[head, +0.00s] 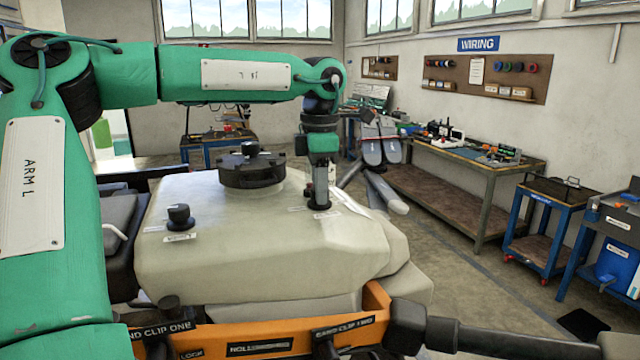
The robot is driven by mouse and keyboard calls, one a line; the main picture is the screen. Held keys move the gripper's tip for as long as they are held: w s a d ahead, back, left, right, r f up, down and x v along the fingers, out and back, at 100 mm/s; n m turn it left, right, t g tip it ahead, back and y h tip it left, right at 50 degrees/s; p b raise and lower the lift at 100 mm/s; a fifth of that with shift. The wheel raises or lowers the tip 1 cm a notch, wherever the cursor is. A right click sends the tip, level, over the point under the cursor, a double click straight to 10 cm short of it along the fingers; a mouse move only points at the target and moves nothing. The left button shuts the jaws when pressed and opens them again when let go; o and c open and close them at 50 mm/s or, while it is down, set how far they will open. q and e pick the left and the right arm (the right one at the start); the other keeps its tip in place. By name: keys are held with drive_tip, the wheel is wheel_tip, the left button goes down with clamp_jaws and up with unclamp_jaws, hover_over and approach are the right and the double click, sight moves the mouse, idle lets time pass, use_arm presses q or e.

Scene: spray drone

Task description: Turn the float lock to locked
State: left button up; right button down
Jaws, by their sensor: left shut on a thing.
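A pale spray tank (260,250) fills the middle of the head view. My left gripper (320,190) points straight down at the tank's right rear top and is shut on a small dark knob (319,206). The gripper's fingers hide most of this knob, and I cannot read its labels or tell which way it is turned. It may be the float lock. A second black knob (180,216) stands free on the tank's left front, with a small label beside it. A large black filler cap (252,168) sits on top between them. My right gripper is out of view.
An orange frame (375,300) with band clip labels runs along the tank's front. A dark drone arm (500,338) sticks out at lower right. Workbenches (480,180) and a blue cart (548,215) stand along the right wall, with open floor before them.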

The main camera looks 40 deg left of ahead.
use_arm(q)
drive_tip(key=shift+r, duration=0.2)
drive_tip(key=o, duration=0.7)
drive_tip(key=shift+f, duration=0.1)
wheel_tip(320, 180, up, 14)
drive_tip(key=b, duration=0.2)
drive_tip(key=shift+f, duration=0.1)
idle(0.5)
